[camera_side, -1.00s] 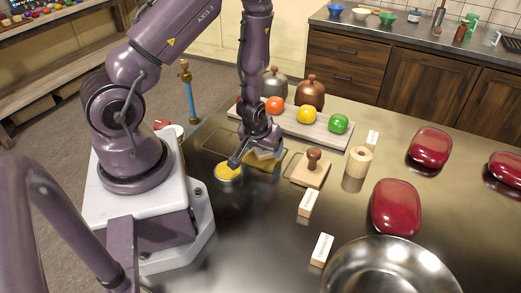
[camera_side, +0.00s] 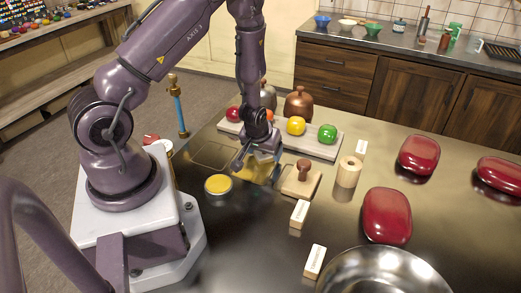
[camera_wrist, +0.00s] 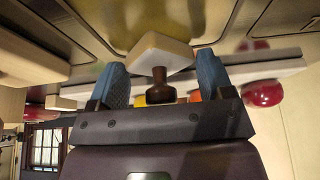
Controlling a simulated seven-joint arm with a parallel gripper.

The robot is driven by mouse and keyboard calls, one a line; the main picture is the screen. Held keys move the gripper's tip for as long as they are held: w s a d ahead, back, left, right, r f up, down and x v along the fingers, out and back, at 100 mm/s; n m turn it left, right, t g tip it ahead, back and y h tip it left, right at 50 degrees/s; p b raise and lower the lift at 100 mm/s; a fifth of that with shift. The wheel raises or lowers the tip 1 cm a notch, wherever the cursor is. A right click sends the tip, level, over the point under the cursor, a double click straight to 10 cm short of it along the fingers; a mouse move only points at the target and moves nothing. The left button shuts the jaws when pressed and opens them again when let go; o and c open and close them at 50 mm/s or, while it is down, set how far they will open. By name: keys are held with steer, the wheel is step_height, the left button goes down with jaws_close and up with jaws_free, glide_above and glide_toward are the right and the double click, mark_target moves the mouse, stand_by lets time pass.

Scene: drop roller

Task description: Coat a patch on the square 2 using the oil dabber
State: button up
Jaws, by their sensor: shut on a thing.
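My gripper (camera_side: 260,161) is over the middle of the table, left of the wooden board with a brown knob. In the wrist view its blue fingers (camera_wrist: 160,75) stand on either side of a dabber with a brown handle (camera_wrist: 160,85) and a pale block (camera_wrist: 158,54) at its end. The pale block points towards the table; contact cannot be told. In the side view the fingers mostly hide the dabber. A yellow area (camera_side: 252,174) shows on the tabletop below the gripper, within a faint outline. A round dish of yellow (camera_side: 218,184) stands to the left. No number for the squares is readable.
The knobbed board (camera_side: 300,181) stands close right of the gripper. Behind is a long board (camera_side: 318,148) with coloured balls and domed pots. A wooden cylinder (camera_side: 348,172), small labelled blocks (camera_side: 299,213), red rounded objects (camera_side: 386,215) and a metal bowl (camera_side: 383,275) lie right.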

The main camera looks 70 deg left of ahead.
steer(key=shift+w+d, duration=0.15)
steer(key=shift+d, duration=0.15)
steer(key=shift+s+d, duration=3.45)
steer(key=shift+s, duration=0.05)
steer(key=shift+r, duration=3)
steer(key=s+a+r+n+g+y, duration=0.15)
steer(key=a+n, duration=0.25)
steer(key=a, duration=0.5)
steer(key=n+g, duration=0.2)
steer(key=n, duration=0.3)
glide_above(214, 150)
steer(key=d, duration=0.1)
steer(key=shift+d+f, duration=0.2)
steer(key=shift+f, duration=3.4)
steer(key=shift+f, duration=0.15)
